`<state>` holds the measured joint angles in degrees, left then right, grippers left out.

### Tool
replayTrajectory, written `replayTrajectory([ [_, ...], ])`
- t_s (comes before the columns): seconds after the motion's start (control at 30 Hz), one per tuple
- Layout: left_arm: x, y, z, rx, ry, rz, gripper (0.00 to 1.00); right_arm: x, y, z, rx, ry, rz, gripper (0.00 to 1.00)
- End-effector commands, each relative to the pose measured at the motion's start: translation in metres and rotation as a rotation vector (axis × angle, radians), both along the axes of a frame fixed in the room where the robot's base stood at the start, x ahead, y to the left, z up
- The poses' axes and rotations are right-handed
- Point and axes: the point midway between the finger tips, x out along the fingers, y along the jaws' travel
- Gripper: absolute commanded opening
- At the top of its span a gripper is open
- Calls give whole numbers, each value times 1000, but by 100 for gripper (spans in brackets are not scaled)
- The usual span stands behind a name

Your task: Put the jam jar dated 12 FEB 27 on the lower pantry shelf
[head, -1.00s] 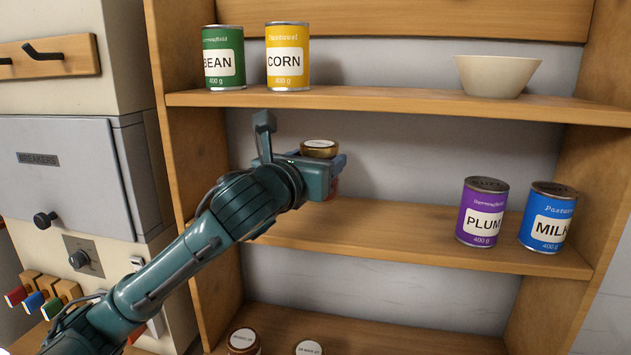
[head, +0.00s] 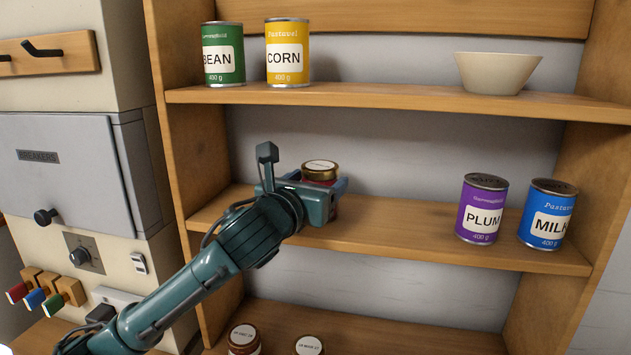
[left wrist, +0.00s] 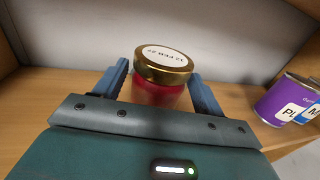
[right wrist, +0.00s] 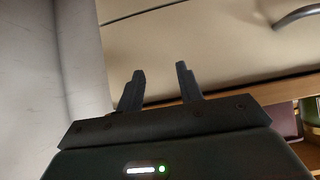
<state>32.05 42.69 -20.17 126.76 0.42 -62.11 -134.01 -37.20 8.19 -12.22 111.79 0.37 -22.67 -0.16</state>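The jam jar (head: 320,172) has a gold lid, a white round label and red contents. In the left wrist view the jar (left wrist: 160,92) shows an upside-down date that looks like 12 FEB 27. My right gripper (right wrist: 160,85) is open and empty, away from the shelves.
A purple PLUM can (head: 482,210) and a blue MILK can (head: 548,215) stand on the same shelf at right, with clear shelf between. Above are BEAN (head: 223,55) and CORN cans (head: 288,52) and a bowl (head: 497,73). Two jars (head: 243,340) (head: 308,346) stand below.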

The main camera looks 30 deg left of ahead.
Motion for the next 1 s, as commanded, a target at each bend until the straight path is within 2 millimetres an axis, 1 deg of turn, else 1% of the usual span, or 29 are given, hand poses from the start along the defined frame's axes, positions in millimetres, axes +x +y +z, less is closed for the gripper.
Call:
replayTrajectory([
  [0.03, 0, 0, 0, -1, 0, 0, 74, 0, 0, 0, 0, 0, 0, 36],
  [0.13, 0, 0, 0, -1, 0, 0, 82, 0, 0, 0, 0, 0, 0, 36],
  [0.17, 0, 0, 0, -1, 0, 0, 84, 0, 0, 0, 0, 1, 0, 36],
  [0.37, 0, 0, 1, -1, 0, 0, 84, 0, 0, 0, 0, 1, 0, 36],
  [0.47, 0, 0, 5, -3, -1, -1, 84, 0, 0, 1, 0, 1, 0, 36],
  [0.57, -11, 0, 3, 2, -1, 0, 84, 0, 0, -3, -1, 1, -1, 36],
  [0.67, -30, -2, 2, 4, -2, -2, 84, 0, 0, -6, 1, -1, -2, 36],
  [0.8, -65, -4, 1, 5, -1, -2, 84, 2, 0, -7, 6, -10, -4, 36],
  [0.83, -65, -4, -2, -1, -7, -1, 84, 3, 0, -16, 9, -15, -4, 36],
  [1.0, -76, -4, -1, -5, -10, 0, 84, 7, 11, -19, 31, -68, 27, 36],
])
